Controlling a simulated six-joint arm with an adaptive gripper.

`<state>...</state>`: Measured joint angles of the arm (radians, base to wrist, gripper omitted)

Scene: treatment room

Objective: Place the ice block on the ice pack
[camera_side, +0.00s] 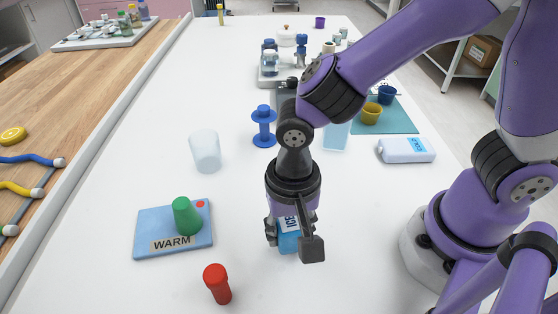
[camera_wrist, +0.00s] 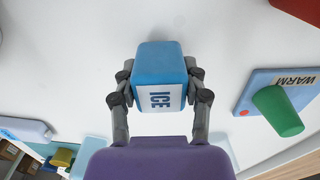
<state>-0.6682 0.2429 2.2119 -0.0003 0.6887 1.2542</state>
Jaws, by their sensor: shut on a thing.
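The ice block is a blue block with a white ICE label (camera_wrist: 158,62). In the side view it shows partly between my fingers (camera_side: 288,243). My gripper (camera_wrist: 160,85) is shut on it, with one finger on each side. I cannot tell whether its underside touches the table. No pack with a readable ICE label shows. A white pack with a blue label (camera_side: 405,150) lies at the right and also shows in the wrist view (camera_wrist: 25,130). A pale blue flat piece (camera_side: 336,137) lies behind my gripper, partly hidden.
A blue pad marked WARM (camera_side: 145,240) bears a green peg (camera_side: 186,216), left of my gripper. A red peg (camera_side: 217,284) stands in front. A clear cup (camera_side: 205,150) and a blue spool (camera_side: 264,127) stand behind. A teal mat (camera_side: 398,122) holds cups.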

